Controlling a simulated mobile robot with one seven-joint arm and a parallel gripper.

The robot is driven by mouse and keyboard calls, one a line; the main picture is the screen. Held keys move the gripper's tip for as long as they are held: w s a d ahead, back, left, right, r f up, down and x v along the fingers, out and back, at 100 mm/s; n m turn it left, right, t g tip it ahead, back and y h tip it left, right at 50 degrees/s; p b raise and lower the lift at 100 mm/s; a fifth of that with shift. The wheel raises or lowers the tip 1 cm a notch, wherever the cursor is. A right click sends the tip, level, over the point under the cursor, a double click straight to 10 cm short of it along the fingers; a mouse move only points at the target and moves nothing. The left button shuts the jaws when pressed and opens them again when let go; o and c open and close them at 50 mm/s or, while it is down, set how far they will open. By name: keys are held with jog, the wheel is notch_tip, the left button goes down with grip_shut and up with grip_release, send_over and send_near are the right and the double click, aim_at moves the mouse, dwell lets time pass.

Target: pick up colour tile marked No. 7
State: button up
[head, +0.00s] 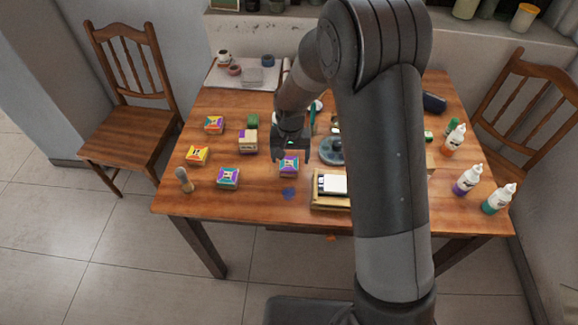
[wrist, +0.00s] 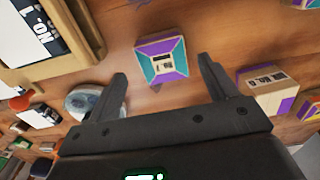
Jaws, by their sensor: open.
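Several block-like colour tiles lie on the wooden table. A purple and teal tile (head: 289,167) with a pale label lies just under my gripper (head: 290,153). In the wrist view this tile (wrist: 161,60) shows beyond and between the open fingertips of my gripper (wrist: 163,76), with nothing held. Its number is too small to read surely, so I cannot tell whether it is No. 7. A wood-coloured tile with a purple part (head: 248,141) stands to the left; it also shows at the right of the wrist view (wrist: 270,90), its printed number unclear.
More tiles lie left: purple-teal (head: 228,178), yellow-orange (head: 197,155) and orange-purple (head: 214,125). A wooden tray (head: 331,203) with a white item is at the right front, and a round grey-blue dish (head: 330,151) behind it. Paint bottles (head: 467,180) line the right edge.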

aim_at(289, 163)
jog(key=f, duration=0.4)
jog(key=shift+a, duration=0.2)
jog(key=shift+r, duration=0.1)
jog(key=c, duration=1.1)
